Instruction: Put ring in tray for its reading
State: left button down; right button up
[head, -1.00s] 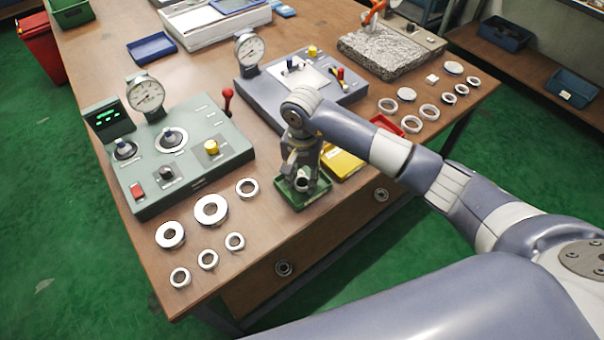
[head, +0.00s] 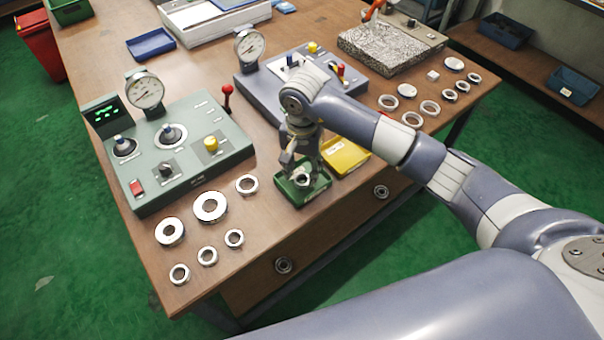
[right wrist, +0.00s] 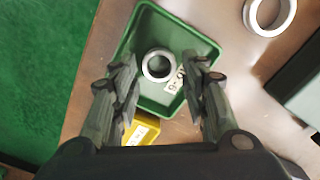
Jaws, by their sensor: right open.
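A small silver ring (right wrist: 146,65) lies in the green tray (right wrist: 205,46), beside a white label with dark marks. In the head view the ring (head: 302,180) shows in the green tray (head: 311,194) at the table's front edge. My right gripper (right wrist: 159,78) is open, its fingers apart on either side of the ring and not touching it. In the head view the right gripper (head: 302,168) points down over the tray and hides part of it. My left gripper is not in view.
A yellow tray (head: 346,157) stands right beside the green one. A green gauge box (head: 190,150) stands to the left, with several loose rings (head: 210,207) in front. A grey-blue gauge box (head: 262,92) is behind. More rings (head: 429,107) lie at right.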

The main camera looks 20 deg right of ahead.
notch_tip(320, 180, up, 10)
jog(key=b, duration=0.2)
jog(key=shift+f, duration=0.15)
